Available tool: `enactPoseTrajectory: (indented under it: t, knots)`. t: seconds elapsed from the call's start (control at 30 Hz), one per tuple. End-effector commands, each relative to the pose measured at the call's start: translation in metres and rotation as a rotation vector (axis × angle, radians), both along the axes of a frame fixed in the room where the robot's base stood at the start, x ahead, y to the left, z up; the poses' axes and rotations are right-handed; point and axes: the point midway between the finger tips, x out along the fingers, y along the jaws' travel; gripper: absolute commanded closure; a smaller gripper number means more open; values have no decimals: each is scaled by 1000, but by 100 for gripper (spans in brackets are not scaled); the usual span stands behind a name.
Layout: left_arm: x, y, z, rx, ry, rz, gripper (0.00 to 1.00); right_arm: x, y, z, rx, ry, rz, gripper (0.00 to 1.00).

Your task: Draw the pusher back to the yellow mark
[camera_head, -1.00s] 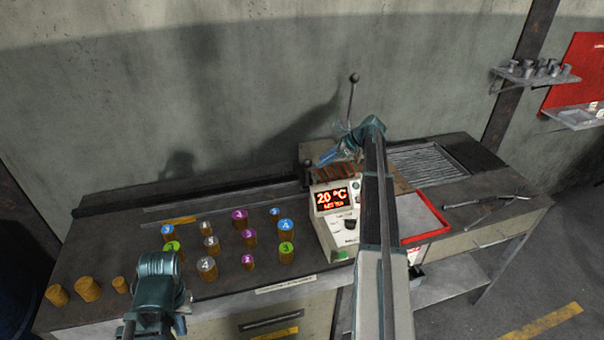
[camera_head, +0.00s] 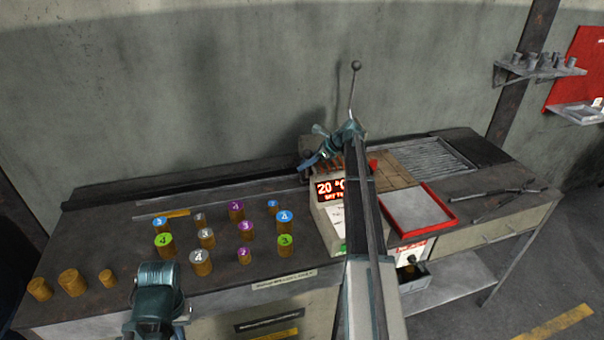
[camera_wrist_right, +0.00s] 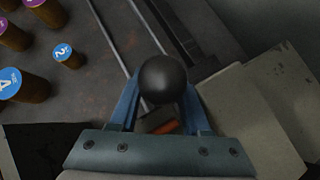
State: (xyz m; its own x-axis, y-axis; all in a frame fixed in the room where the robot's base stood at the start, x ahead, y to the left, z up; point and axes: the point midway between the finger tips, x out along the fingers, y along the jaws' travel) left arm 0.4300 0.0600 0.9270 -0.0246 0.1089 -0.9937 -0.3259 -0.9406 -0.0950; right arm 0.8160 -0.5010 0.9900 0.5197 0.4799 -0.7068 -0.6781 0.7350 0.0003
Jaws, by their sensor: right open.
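The pusher's round black knob (camera_wrist_right: 163,79) sits between the two blue fingers of my right gripper (camera_wrist_right: 161,90) in the right wrist view. The fingers are open around it; contact is not clear. In the head view my right gripper (camera_head: 307,163) is at the left side of the press and mostly covers the knob. The yellow mark (camera_head: 177,213) lies on the bench to the left, beside the pale guide strip (camera_head: 225,202). My left gripper (camera_head: 158,283) is low at the front left, away from the pusher; its jaws are not clear.
Several numbered billets (camera_head: 206,238) stand on the bench in front of the guide strip. The press's display box (camera_head: 331,208) reads 20 °C, with an upright ball-topped lever (camera_head: 354,85) behind. A red-rimmed tray (camera_head: 417,210) and tongs (camera_head: 497,195) lie at the right.

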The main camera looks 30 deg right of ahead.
Motion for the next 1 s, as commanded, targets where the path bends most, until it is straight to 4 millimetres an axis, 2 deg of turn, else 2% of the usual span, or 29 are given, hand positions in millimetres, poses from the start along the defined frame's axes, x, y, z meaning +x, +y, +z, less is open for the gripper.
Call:
enactPoseTrajectory:
  t: [0.03, 0.2, 0.57, 0.83, 1.0]
  knots:
    - [0, 0, -8, 0, 0, 0, 100, 4, 3, -8, 0, 0, 1, 53]
    - [0, 0, -14, 0, 0, 0, 100, 9, 8, -14, -1, 0, 1, 53]
    - [0, 0, -14, 0, 0, 0, 100, 11, 10, -14, -1, 1, 0, 53]
    - [0, 0, -14, 0, 0, 0, 100, 11, 10, -14, 0, 0, 0, 100]
    - [0, 0, -14, 0, 0, 0, 100, 11, 10, -14, 0, 0, 0, 100]
